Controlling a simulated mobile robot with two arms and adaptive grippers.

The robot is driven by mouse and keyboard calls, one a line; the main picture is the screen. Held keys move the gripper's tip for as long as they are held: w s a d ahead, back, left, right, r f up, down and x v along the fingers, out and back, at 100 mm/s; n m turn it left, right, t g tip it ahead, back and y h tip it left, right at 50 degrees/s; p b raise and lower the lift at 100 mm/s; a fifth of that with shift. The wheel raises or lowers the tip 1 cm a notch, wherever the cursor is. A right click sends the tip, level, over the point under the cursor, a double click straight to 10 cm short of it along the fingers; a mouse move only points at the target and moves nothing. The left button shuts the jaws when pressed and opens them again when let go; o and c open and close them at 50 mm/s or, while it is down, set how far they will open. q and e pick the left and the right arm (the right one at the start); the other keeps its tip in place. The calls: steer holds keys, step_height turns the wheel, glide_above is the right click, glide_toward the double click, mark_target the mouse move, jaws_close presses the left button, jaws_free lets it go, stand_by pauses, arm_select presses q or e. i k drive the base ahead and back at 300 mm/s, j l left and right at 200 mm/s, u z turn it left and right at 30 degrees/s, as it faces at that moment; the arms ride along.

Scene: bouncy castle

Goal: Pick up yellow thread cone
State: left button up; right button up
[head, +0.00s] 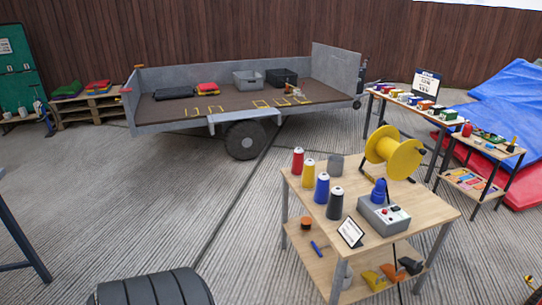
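The yellow thread cone (307,174) stands upright on the wooden top of a small table (425,209), toward its left side. It is in a slanting row between a red cone (297,161) behind it and a blue cone (321,188) in front. A dark grey cone (334,204) stands at the near end of the row. The cones stand close together, and the yellow one shows almost fully. Neither of my grippers is in view.
On the same table are a grey cup (336,166), a large yellow reel (401,159), a grey control box (383,215) and a tilted sign (351,232). A flatbed trailer (225,124) stands behind. Open ribbed floor (150,215) lies left of the table.

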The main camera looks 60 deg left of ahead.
mark_target(307, 182)
steer(key=k+l+u, duration=0.15)
steer(key=u, duration=1.45)
